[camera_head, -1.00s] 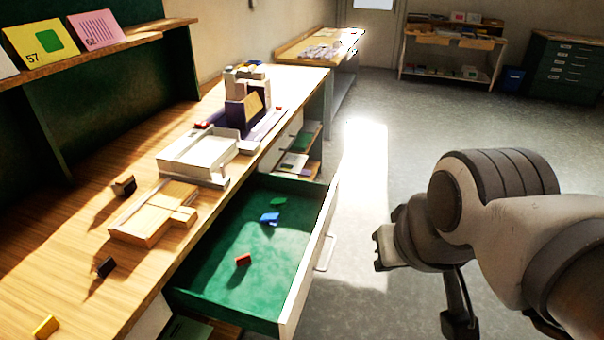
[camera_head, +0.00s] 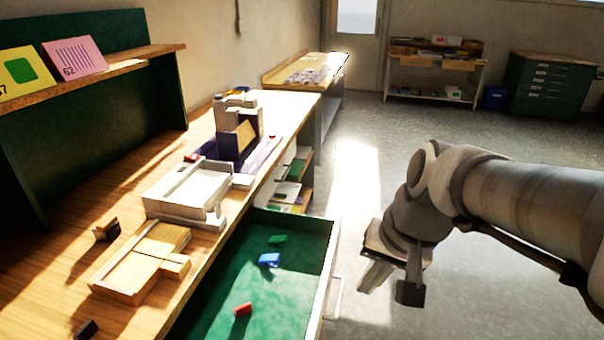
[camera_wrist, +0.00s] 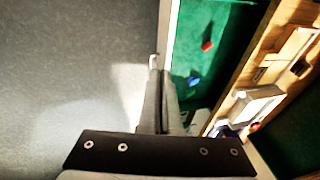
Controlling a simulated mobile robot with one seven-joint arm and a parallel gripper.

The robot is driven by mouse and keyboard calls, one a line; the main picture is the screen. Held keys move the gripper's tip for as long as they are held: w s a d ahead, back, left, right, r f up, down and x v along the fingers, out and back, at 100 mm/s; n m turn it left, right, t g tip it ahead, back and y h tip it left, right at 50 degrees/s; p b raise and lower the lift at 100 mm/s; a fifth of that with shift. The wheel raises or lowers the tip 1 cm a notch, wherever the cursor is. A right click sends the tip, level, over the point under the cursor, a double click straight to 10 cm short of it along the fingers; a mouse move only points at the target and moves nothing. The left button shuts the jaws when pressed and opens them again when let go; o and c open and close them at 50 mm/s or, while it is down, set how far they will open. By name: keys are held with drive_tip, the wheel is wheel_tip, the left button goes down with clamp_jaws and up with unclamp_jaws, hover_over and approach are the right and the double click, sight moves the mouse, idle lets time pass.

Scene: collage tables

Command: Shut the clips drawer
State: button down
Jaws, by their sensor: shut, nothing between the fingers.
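The clips drawer (camera_head: 318,290) stands pulled out from the bench, with a green lining. A red clip (camera_head: 243,309), a blue clip (camera_head: 269,260) and a green clip (camera_head: 278,240) lie in it. Its pale handle (camera_head: 336,297) is on the outer front face. My gripper (camera_head: 368,290) is to the right of the drawer front, apart from it in the head view. In the wrist view my gripper (camera_wrist: 158,75) points along the drawer front, its fingers together and empty. The handle (camera_wrist: 153,61) shows just past the fingertips; I cannot tell whether they touch.
On the wooden bench (camera_head: 60,255) stand a white tray (camera_head: 185,192), a wooden box (camera_head: 140,262) and small dark blocks. Open shelves (camera_head: 290,185) lie beyond the drawer. The grey floor (camera_head: 440,310) right of the drawer is clear.

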drive_tip(key=w+d+f+m+g+y+b, duration=0.2)
drive_tip(key=w+d+f+m+y, duration=0.2)
drive_tip(key=w+f+m, duration=0.65)
drive_tip(key=m+t+y+b, duration=0.1)
drive_tip(key=m+t+y, duration=0.15)
drive_tip(key=m, duration=0.45)
approach(334, 318)
drive_tip(key=shift+g+y, duration=0.25)
drive_tip(key=x, duration=0.1)
drive_tip(key=b+x, duration=0.1)
drive_tip(key=x, duration=0.2)
drive_tip(key=shift+w+d+f+b, duration=0.1)
drive_tip(key=shift+w+f+b, duration=0.2)
drive_tip(key=shift+f, duration=0.3)
drive_tip(key=a, duration=0.1)
drive_tip(key=w+a, duration=0.1)
drive_tip(key=a, duration=0.1)
drive_tip(key=shift+a, duration=0.1)
drive_tip(key=shift+w+a, duration=0.1)
drive_tip(key=shift+a, duration=0.3)
drive_tip(key=shift+a, duration=0.1)
